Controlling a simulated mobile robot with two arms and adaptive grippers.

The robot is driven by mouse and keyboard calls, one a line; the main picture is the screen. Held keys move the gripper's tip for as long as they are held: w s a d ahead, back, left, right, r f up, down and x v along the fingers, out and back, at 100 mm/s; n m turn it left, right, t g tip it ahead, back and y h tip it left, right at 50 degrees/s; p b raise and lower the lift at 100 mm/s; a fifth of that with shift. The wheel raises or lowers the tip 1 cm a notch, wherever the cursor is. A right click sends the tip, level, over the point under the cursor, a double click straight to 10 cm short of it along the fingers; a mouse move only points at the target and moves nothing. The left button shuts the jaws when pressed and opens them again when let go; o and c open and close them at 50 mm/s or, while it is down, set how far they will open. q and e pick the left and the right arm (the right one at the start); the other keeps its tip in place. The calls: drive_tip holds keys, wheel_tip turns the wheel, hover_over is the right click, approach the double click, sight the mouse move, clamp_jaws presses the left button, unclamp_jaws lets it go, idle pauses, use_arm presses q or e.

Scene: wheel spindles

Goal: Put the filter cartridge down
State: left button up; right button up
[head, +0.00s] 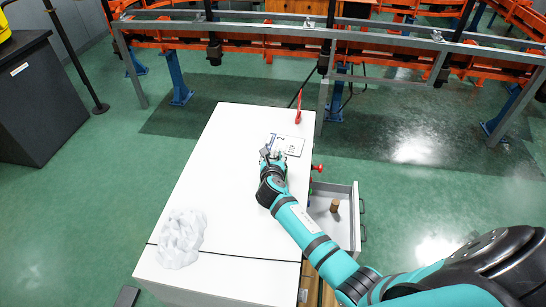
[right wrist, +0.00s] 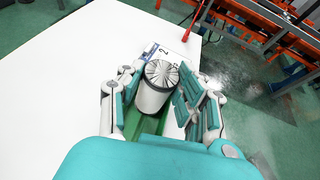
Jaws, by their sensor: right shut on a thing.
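The filter cartridge (right wrist: 155,92) is a white cylinder with a grey pleated end, seen in the right wrist view between my right gripper's fingers. My right gripper (right wrist: 160,88) is shut on it, with fingers on both sides. In the head view my right gripper (head: 271,156) is over the white table top, by a white card marked 2 (head: 289,145). The cartridge is mostly hidden by the hand there. I cannot tell whether its underside touches the table. My left gripper is not in view.
The white table (head: 225,155) is largely clear at left. A crumpled white cloth (head: 180,238) lies at its near left. An open drawer (head: 347,233) at right holds a brown cylinder (head: 335,206).

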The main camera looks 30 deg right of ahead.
drive_tip(key=shift+f, duration=0.35)
drive_tip(key=o, duration=1.1)
drive_tip(key=shift+o, duration=0.2)
drive_tip(key=shift+r, duration=0.5)
drive_tip(key=v, duration=1.2)
drive_tip(key=shift+f, duration=0.2)
drive_tip(key=shift+a, duration=0.1)
